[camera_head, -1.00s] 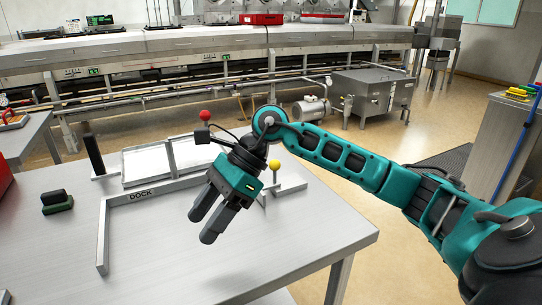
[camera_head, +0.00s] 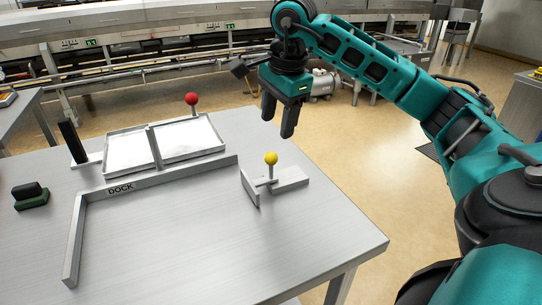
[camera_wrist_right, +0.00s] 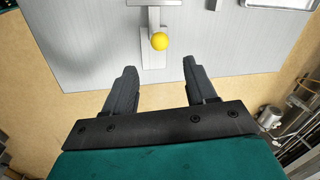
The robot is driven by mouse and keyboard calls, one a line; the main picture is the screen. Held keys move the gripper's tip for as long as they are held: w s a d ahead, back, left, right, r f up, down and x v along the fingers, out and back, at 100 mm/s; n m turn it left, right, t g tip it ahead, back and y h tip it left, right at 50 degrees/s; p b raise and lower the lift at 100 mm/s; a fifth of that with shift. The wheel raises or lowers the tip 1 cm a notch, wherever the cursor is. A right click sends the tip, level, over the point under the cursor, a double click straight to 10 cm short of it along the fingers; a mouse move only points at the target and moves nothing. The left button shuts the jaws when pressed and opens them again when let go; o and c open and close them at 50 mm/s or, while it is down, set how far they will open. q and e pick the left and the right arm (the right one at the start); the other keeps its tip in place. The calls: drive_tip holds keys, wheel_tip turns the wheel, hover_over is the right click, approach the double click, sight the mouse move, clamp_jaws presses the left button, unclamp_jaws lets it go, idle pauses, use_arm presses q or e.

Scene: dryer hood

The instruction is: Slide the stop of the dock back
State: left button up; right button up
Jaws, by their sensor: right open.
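The dock (camera_head: 150,183) is a grey metal frame marked "DOCK" on the table, with one arm running toward the front left. At its right is the stop (camera_head: 252,188), an upright metal plate on a flat rail (camera_head: 290,178), with a yellow ball knob (camera_head: 271,158) on a short post. The knob also shows in the right wrist view (camera_wrist_right: 160,41), ahead of and between the fingertips, apart from them. My right gripper (camera_head: 278,122) is open and empty, fingers pointing down, above and beyond the knob near the table's far right edge. My left gripper is not in view.
A two-part tray (camera_head: 180,157) with white contents stands behind the dock, with a red ball knob (camera_head: 192,99) at its back. A black upright handle (camera_head: 73,142) and a dark green block (camera_head: 31,197) are at left. The table's front middle is clear.

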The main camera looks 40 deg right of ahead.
sight(272, 153)
drive_tip(key=f, duration=0.3)
drive_tip(key=w+f, duration=0.1)
drive_tip(key=f, duration=0.3)
drive_tip(key=w+f, duration=0.1)
drive_tip(key=f, duration=0.3)
drive_tip(key=shift+w+f, duration=0.1)
drive_tip(key=shift+f, duration=0.1)
clamp_jaws()
drive_tip(key=shift+d, duration=0.1)
